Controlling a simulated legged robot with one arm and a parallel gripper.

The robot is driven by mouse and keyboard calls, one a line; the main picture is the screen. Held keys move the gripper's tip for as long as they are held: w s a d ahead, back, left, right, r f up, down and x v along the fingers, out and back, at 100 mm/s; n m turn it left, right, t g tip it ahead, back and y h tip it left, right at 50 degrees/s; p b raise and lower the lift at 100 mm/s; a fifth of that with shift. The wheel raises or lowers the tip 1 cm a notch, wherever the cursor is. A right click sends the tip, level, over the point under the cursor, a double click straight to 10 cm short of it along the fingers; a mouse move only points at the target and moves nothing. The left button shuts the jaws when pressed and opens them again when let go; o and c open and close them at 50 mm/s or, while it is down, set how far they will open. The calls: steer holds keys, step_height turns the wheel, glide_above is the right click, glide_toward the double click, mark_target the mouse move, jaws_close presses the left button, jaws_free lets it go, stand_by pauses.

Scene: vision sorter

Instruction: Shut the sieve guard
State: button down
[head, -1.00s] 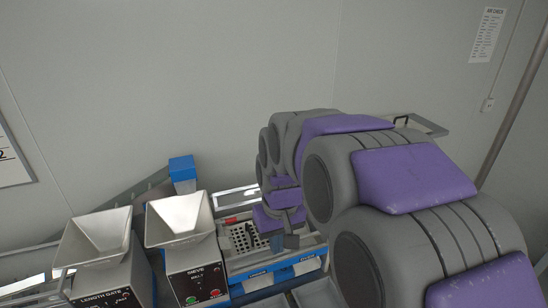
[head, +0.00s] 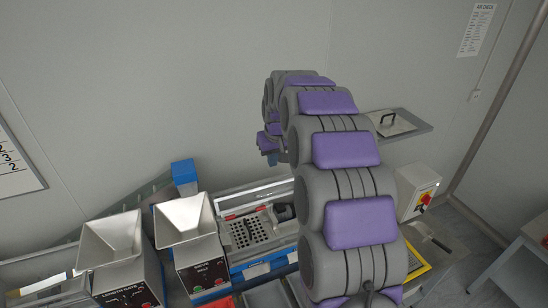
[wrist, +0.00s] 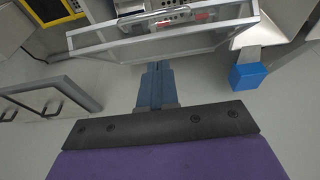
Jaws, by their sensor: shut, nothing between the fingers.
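The sieve guard (head: 262,193) is a pale-framed clear panel. It stands raised along the back of the perforated sieve plate (head: 248,233), with red pieces near its lower edge. In the wrist view the guard (wrist: 165,45) spans the top, and a red piece shows behind its clear panel. My gripper (head: 270,158) is above and behind the guard in the head view, partly hidden by my arm. In the wrist view my gripper (wrist: 156,68) is shut and empty, its blue fingers pointing at the guard's near edge. I cannot tell whether they touch it.
Two metal hoppers (head: 183,220) (head: 110,245) stand left of the sieve. A blue-topped post (head: 184,172) is behind them; its blue block (wrist: 249,77) also shows in the wrist view. A handled tray (head: 398,124) and a switch box (head: 420,193) are at right.

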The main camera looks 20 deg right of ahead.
steer(key=p, duration=0.1)
glide_toward(274, 184)
steer(key=a+f, duration=0.2)
steer(key=shift+s+d+f, duration=0.2)
steer(key=shift+s+f, duration=0.1)
steer(key=shift+f, duration=0.4)
steer(key=shift+s+f+p, duration=0.3)
steer(key=shift+s+f, duration=0.15)
steer(key=shift+f, duration=0.1)
steer(key=shift+a+f, duration=0.15)
steer(key=shift+f, duration=0.15)
steer(key=shift+f, duration=0.1)
